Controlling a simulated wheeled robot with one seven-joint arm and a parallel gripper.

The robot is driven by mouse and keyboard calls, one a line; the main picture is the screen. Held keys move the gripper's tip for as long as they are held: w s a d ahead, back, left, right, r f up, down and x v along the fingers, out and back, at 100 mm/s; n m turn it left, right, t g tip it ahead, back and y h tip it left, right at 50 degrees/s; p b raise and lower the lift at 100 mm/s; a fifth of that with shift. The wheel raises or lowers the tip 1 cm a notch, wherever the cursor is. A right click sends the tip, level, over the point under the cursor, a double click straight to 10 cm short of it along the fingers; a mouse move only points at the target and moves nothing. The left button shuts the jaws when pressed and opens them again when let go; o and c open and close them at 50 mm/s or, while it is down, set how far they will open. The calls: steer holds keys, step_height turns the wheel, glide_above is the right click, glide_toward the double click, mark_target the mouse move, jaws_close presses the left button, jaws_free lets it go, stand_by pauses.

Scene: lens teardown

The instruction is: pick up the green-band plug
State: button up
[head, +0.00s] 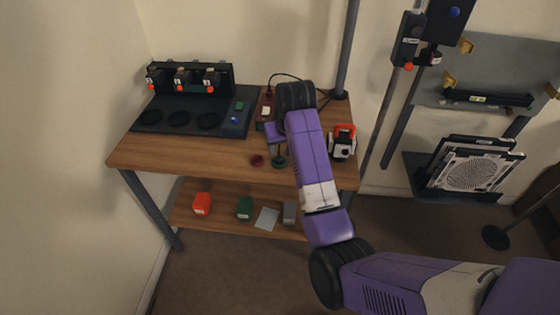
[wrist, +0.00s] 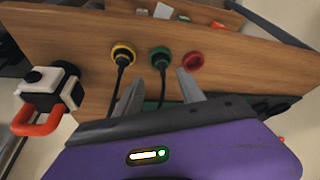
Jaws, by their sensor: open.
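The green-band plug (wrist: 160,57) is a dark round piece with a green ring at the wooden table's edge. A black stem or cord runs from it toward my gripper. In the head view its green ring (head: 279,163) shows just below my gripper (head: 277,146). In the wrist view my gripper (wrist: 159,88) is open, its two grey fingers on either side of the line to the green-band plug. The fingertips look short of the green ring; contact cannot be told. A yellow-band plug (wrist: 122,54) with a black cord is on its left, and a red ring (wrist: 193,60) on its right.
An orange-and-white device (head: 342,143) stands near the table's right end; it also shows at the wrist view's left (wrist: 45,92). A black mat (head: 165,118) and a rack (head: 190,80) fill the back left. The lower shelf (head: 222,217) holds several small blocks.

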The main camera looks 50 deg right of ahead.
mark_target(279, 156)
steer(key=shift+a+x, duration=0.15)
steer(key=shift+x, duration=1.2)
steer(key=shift+a+x, duration=0.1)
steer(key=shift+x, duration=1.25)
jaws_close()
